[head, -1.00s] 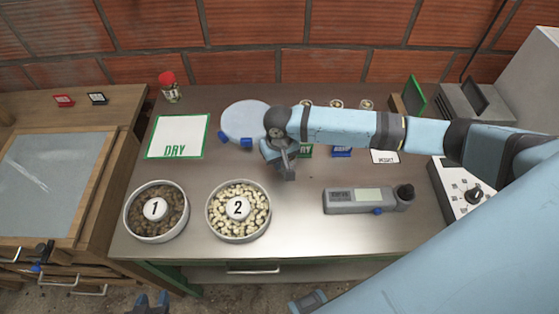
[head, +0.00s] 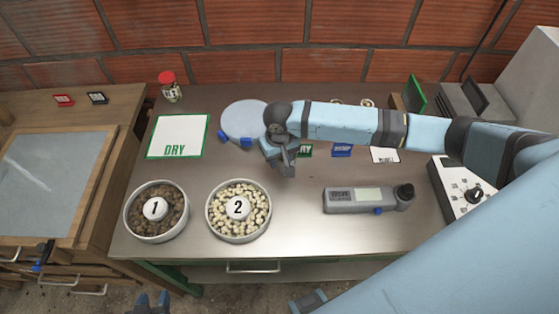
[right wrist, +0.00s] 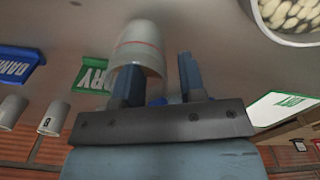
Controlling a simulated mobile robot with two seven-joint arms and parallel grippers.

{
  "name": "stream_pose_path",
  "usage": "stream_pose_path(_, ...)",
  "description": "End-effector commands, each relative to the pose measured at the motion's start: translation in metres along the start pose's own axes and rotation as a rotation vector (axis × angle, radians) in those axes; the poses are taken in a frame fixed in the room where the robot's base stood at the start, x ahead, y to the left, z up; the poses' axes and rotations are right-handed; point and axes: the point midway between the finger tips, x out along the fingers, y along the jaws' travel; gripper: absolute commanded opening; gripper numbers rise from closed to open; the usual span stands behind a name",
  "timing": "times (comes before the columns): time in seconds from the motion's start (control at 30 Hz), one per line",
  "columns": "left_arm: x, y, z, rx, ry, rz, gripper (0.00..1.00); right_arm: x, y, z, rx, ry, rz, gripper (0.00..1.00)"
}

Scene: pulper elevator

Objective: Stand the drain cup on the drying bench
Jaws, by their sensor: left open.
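In the right wrist view a pale cup (right wrist: 139,45) with a thin red line, which looks like the drain cup, is partly behind one finger of my right gripper (right wrist: 160,80). The fingers are apart; I cannot tell whether that finger touches the cup. In the head view my right gripper (head: 284,165) is low over the steel table, and the cup does not show there. My left gripper (head: 152,300) is open at the bottom edge, away from the table. A wooden bench (head: 128,112) with a grey panel stands at the left; I take it as the drying bench.
Two bowls of beans, 1 (head: 137,225) and 2 (head: 215,225), stand at the front. A DRY card (head: 180,135), red-lidded jar (head: 170,92), blue disc (head: 243,117) and grey meter (head: 350,202) lie around. Small cups (head: 367,103) stand behind my right arm.

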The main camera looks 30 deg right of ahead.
Motion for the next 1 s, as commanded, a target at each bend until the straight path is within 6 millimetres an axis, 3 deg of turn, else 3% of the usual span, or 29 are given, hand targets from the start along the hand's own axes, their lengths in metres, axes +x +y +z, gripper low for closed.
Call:
stream_pose_path(0.2,0.000,0.000,0.000,0.000,0.001,0.000,0.43,-0.050,0.000,-0.001,-0.002,0.004,-0.001,0.37)
stream_pose_path(0.43,0.000,0.000,0.000,0.000,0.001,0.000,0.43,-0.089,0.000,-0.001,0.000,0.002,-0.001,0.37)
stream_pose_path(0.63,0.000,0.000,0.000,0.000,0.001,0.000,0.43,-0.102,0.000,0.000,-0.001,0.000,0.000,0.37)
stream_pose_path(1.0,0.000,0.000,0.000,0.000,0.001,-0.001,0.43,-0.103,0.000,0.000,0.000,0.000,0.000,0.37)
